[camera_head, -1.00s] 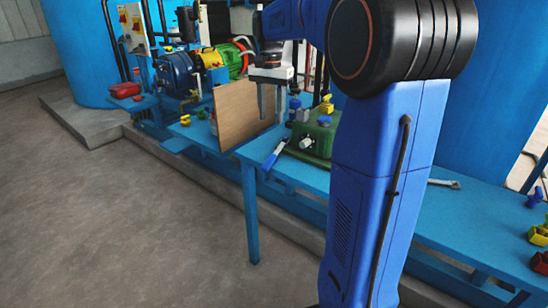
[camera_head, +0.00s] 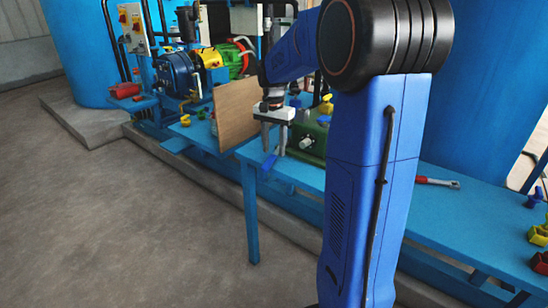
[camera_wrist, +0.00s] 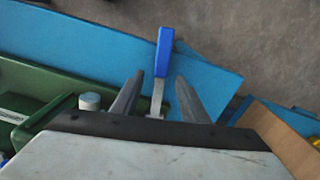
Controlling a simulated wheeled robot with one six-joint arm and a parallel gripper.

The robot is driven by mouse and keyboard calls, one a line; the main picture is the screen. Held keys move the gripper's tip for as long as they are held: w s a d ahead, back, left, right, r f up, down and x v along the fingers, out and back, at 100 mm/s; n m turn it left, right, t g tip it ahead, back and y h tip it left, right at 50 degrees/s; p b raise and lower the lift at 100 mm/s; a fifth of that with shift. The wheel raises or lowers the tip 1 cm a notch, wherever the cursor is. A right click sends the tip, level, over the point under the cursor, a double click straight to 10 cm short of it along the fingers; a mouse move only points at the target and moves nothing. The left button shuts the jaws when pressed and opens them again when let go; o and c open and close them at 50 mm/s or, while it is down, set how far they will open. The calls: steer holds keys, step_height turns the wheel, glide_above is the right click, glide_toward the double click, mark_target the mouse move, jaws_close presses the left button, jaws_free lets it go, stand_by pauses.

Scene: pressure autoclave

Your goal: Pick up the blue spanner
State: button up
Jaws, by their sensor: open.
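The blue spanner lies on the blue bench near its front edge. In the wrist view its blue handle (camera_wrist: 164,52) points away from my gripper, and its silver shaft runs back between the two fingers. In the head view only its blue handle end (camera_head: 269,162) shows below the fingers; the rest is hidden. My gripper (camera_head: 273,150) is open and points down over the spanner. In the wrist view my gripper (camera_wrist: 158,80) has one finger on each side of the shaft, with gaps. I cannot tell its exact height above the bench.
A green box (camera_head: 312,136) with valves stands just right of my gripper. An upright brown board (camera_head: 235,114) stands close on the left. A red-handled spanner (camera_head: 438,182) lies on the bench (camera_head: 480,213) to the right. The floor in front is clear.

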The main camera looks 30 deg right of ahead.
mark_target(274, 154)
steer(key=shift+f, duration=0.9)
jaws_close()
step_height(274, 154, up, 18)
stand_by(0.3)
